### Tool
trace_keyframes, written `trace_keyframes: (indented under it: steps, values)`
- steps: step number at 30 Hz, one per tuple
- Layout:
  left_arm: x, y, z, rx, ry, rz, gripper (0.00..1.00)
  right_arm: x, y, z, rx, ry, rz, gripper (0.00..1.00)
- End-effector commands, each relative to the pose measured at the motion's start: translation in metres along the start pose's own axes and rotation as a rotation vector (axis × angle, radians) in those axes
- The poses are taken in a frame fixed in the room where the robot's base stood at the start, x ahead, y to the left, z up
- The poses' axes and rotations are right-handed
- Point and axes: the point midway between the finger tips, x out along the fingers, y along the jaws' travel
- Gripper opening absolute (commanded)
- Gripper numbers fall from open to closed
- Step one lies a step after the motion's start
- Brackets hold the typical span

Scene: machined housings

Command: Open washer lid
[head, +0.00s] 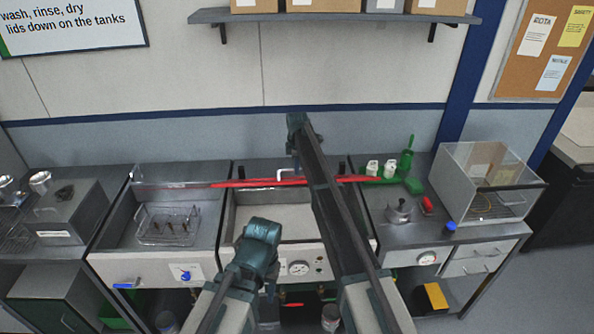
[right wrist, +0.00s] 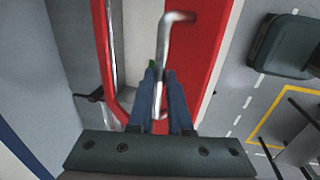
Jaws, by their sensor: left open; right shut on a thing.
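The washer lid (head: 250,183) is red and shows nearly edge-on as a thin strip above the back of the middle tank (head: 240,215). The tank's pale interior is visible in front of it. The lid's bent silver handle (head: 291,171) is at its middle and also shows in the right wrist view (right wrist: 163,55). There my right gripper (right wrist: 161,80) is shut on the handle, with the red lid (right wrist: 200,55) close beside. In the head view my right arm crosses the tank and its fingers are hidden. My left gripper (head: 258,240) is open in front of the tank; its fingertips are unclear.
A left tank holds a wire basket (head: 167,226). A shelf with boxes (head: 335,15) hangs above. The pale tank interior looks empty.

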Motion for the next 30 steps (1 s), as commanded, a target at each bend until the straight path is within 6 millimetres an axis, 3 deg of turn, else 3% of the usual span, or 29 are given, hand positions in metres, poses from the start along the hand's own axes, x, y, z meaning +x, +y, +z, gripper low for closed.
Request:
trace_keyframes:
  steps: [9,10,14,23,30]
  values:
    - [0.001,0.0,0.0,0.0,0.0,0.0,0.5,0.002,0.005,0.0,0.0,0.0,0.011,0.0]
    - [0.001,0.0,0.0,0.0,0.0,0.0,0.5,0.002,0.005,0.0,-0.001,0.0,0.012,0.23]
    - [0.001,0.0,0.0,0.0,0.0,0.0,0.5,0.002,0.004,0.0,0.0,0.0,0.01,0.46]
    - [0.003,0.0,0.0,0.0,0.0,0.0,0.5,0.003,0.0,0.0,-0.001,0.001,0.007,0.47]
    - [0.029,0.003,-0.002,0.0,0.0,0.0,0.5,0.025,-0.028,0.0,-0.001,0.001,0.006,0.47]
